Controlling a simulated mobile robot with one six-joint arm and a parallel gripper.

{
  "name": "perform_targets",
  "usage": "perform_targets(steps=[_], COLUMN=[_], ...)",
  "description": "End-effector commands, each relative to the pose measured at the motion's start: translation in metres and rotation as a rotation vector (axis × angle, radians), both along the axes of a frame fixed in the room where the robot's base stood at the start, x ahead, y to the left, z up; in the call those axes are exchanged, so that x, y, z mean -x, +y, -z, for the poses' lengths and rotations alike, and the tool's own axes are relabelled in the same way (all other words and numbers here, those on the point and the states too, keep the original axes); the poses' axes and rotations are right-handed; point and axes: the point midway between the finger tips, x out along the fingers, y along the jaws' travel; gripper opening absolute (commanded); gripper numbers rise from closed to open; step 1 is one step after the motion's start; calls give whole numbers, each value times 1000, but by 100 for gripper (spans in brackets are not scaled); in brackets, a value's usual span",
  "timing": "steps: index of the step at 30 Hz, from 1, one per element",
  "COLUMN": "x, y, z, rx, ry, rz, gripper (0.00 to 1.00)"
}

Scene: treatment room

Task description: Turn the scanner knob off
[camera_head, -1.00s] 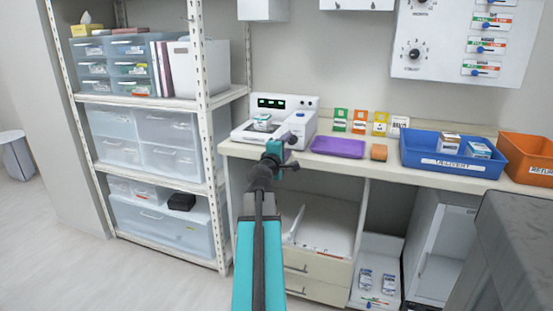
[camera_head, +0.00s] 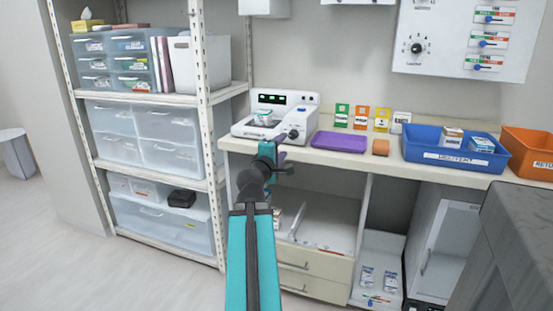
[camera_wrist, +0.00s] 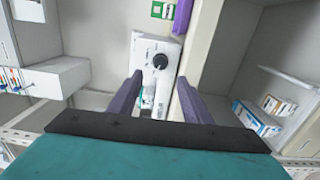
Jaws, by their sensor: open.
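The scanner is a white device (camera_head: 306,118) with a dark green-lit display, standing at the left end of the counter. In the wrist view, a round black knob (camera_wrist: 160,61) sits on a white face of it, between and just beyond my fingertips. My gripper (camera_wrist: 160,80) is open, its two purple fingers apart and nothing between them. No contact with the knob shows. In the head view, my gripper (camera_head: 287,146) is at the scanner's front right. The knob is not clear there, and its pointer direction is too small to read.
A blue bin (camera_head: 414,152) and an orange bin (camera_head: 528,170) stand farther right. Shelving (camera_head: 206,165) stands close on the left. A wall panel (camera_head: 455,62) carries another knob and sliders.

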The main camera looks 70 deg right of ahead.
Motion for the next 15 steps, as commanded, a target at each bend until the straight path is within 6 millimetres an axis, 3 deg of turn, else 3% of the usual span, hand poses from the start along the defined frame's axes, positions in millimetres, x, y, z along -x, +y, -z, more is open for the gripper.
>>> perform_targets(steps=[15], x=[1], y=[14], z=[3], rx=[1], ry=[-1], rz=[-1], gripper=[44])
